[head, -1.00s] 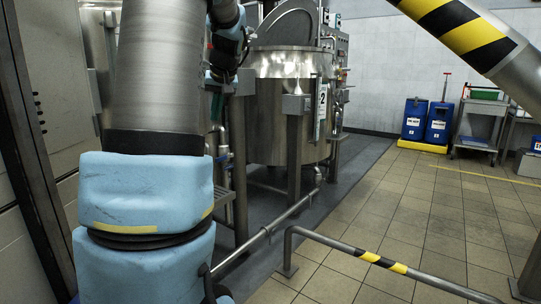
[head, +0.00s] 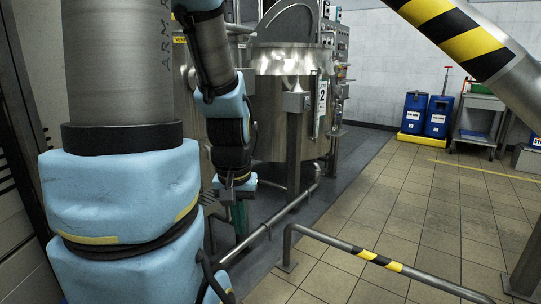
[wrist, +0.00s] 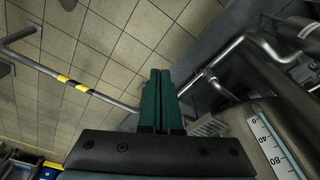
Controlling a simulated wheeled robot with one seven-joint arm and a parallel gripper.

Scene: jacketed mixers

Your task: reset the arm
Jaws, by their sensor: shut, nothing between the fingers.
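My gripper (head: 240,217) hangs low in the head view, to the left of the mixer's front leg, with its green fingers pointing down. In the wrist view the two green fingers (wrist: 159,95) lie side by side, closed together. Nothing shows between them. The floor and a low pipe lie beyond the fingertips. A steel mixer tank (head: 285,105) marked 2 stands behind and to the right of my gripper, its round lid tilted up. My upper arm hides part of the left side of the head view.
A low rail (head: 370,258) with a black-and-yellow band crosses the front right. A striped slanted post (head: 462,35) fills the upper right. Blue drums (head: 437,117) and a trolley (head: 478,118) stand at the back wall. The tiled floor (head: 420,205) between is clear.

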